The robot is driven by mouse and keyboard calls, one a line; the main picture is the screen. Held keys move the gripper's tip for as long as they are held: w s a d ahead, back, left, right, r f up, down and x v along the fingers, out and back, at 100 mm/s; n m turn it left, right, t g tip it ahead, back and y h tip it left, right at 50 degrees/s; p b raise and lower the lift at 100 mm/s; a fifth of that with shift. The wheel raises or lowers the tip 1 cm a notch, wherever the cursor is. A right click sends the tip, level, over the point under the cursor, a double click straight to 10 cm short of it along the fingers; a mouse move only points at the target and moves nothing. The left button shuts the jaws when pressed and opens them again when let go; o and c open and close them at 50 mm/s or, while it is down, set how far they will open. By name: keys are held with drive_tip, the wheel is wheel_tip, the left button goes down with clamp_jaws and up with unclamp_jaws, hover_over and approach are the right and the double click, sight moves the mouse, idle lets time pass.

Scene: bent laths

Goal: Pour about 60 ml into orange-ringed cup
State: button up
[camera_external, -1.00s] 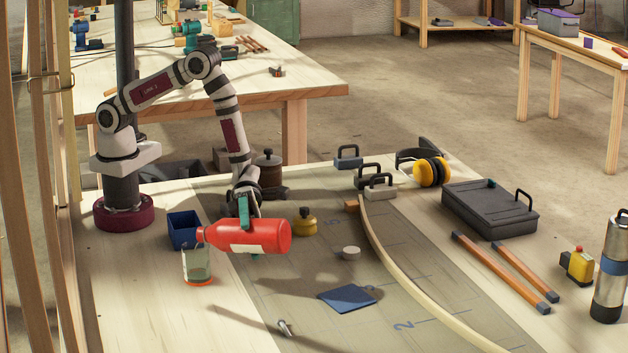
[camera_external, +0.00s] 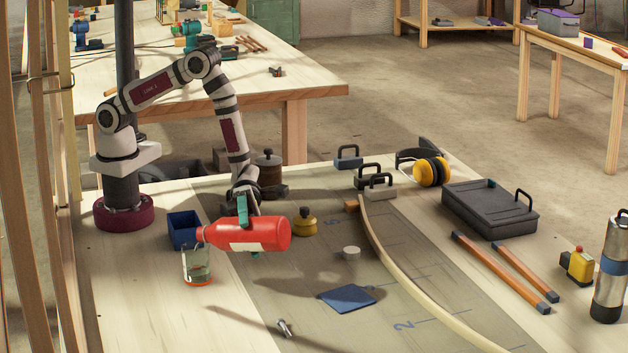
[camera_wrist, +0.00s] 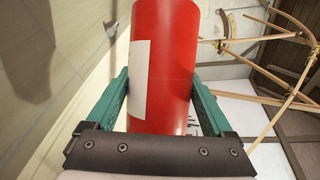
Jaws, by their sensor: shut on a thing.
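A red bottle (camera_external: 262,233) with a pale label lies nearly level in my gripper (camera_external: 243,225), its neck pointing left and tipped slightly. The teal fingers close on both sides of the bottle in the wrist view (camera_wrist: 160,85). The bottle's mouth is just above the orange-ringed cup (camera_external: 197,266), a clear cup standing on the table. The cup's orange ring shows at its base. Some dark or greenish content or background shows through the cup wall; I cannot tell the liquid level. The cup is not visible in the wrist view.
A blue bin (camera_external: 184,229) stands right behind the cup. A yellow-and-black small container (camera_external: 305,222) is to the right of the bottle. A blue square (camera_external: 347,298), a pale disc (camera_external: 348,253) and a bent lath (camera_external: 385,255) lie further right. The table left of the cup is clear.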

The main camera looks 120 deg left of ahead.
sight(254, 247)
drive_tip(key=shift+w+f, duration=0.1)
drive_tip(key=shift+f, duration=0.15)
drive_tip(key=shift+w+f+n+g, duration=0.1)
drive_tip(key=shift+w+n+g, duration=0.15)
drive_tip(key=shift+n+g, duration=0.5)
wheel_tip(254, 247, down, 2)
drive_tip(key=shift+n+g+y, duration=0.25)
drive_tip(key=shift+n+y, duration=0.05)
drive_tip(key=shift+n, duration=0.45)
drive_tip(key=shift+f, duration=0.15)
drive_tip(key=shift+w, duration=0.1)
